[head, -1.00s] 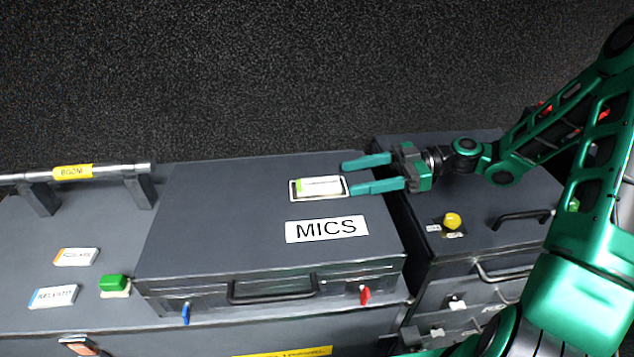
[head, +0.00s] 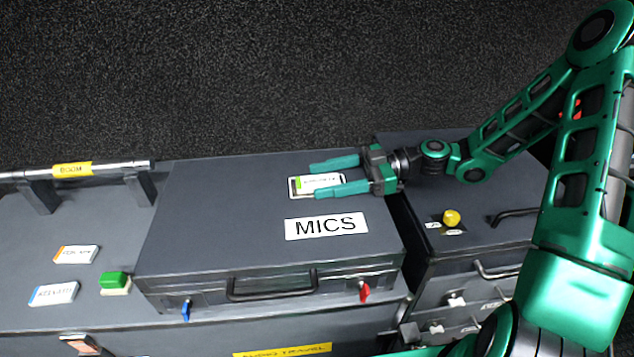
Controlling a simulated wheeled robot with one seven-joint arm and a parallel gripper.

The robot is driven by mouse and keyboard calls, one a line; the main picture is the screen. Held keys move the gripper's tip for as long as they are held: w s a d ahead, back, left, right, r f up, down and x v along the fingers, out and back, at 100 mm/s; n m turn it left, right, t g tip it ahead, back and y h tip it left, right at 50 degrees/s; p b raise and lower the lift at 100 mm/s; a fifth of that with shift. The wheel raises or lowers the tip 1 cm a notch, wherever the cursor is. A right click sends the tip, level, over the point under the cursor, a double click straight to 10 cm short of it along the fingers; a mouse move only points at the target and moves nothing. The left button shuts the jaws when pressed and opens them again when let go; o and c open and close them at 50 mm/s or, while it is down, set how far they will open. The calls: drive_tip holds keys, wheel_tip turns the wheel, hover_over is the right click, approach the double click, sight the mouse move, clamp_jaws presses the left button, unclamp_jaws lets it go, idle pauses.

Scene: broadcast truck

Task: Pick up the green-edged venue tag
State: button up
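The green-edged venue tag (head: 309,183) is a small white tag with a green left end. It lies in a framed holder on the lid of the grey MICS case (head: 215,215). My gripper (head: 327,177) is open, its two fingers pointing left, one on the far side of the tag and one on the near side. The fingers partly overlap the holder in the picture. I cannot tell whether they touch the tag or how high they are above the lid.
An orange-edged tag (head: 77,254) and a blue-edged tag (head: 54,293) lie on the left surface near a green button (head: 114,281). A boom pole (head: 110,168) runs along the back left. A yellow knob (head: 452,217) stands on the right cabinet.

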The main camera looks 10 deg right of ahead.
drive_tip(key=c, duration=1)
